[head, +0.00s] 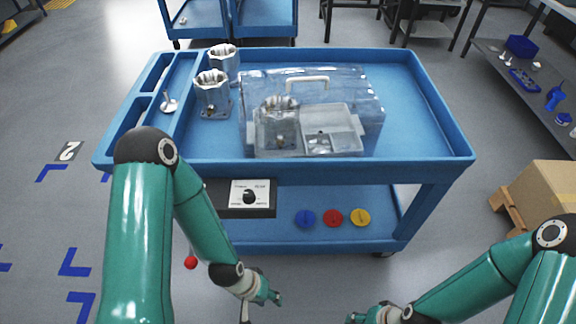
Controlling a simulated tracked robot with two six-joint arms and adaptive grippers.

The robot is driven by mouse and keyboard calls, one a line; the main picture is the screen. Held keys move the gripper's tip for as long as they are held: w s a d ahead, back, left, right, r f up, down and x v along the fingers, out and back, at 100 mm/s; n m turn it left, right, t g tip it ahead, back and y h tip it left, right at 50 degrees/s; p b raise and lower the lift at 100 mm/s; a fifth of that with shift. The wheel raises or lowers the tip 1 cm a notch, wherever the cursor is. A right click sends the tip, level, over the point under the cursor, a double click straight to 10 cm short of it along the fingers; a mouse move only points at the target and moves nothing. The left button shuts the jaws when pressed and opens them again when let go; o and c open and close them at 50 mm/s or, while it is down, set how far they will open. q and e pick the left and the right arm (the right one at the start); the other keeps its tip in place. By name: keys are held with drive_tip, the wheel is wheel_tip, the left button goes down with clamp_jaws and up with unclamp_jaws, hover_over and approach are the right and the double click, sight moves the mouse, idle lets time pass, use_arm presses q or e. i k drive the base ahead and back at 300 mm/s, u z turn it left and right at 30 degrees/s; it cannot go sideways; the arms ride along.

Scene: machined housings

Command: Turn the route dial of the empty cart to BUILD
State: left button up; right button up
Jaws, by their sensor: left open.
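A blue cart (440,155) stands in front of me, and its top carries metal housings and a clear box. On its front edge a white plate (262,187) holds a black dial knob (249,197). Two small labels sit above the knob, too small to read surely, and its pointing direction is unclear. My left gripper (262,302) is open, below the dial and apart from it. My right gripper (352,317) is low at the bottom edge, partly cut off, and its jaw state is unclear.
Two housings (212,92) stand at the cart's left. The clear lidded box (365,108) holds another housing and a small tray. Blue, red and yellow discs (333,218) lie on the lower shelf. Other blue carts (265,32) stand behind. A cardboard box (545,190) is at the right.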

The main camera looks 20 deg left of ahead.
sight(248, 197)
drive_tip(key=z, duration=0.55)
drive_tip(key=i, duration=0.2)
drive_tip(key=u, duration=2.45)
drive_tip(key=k, duration=0.7)
drive_tip(key=z, duration=0.35)
drive_tip(key=i, duration=0.4)
drive_tip(key=u, duration=0.1)
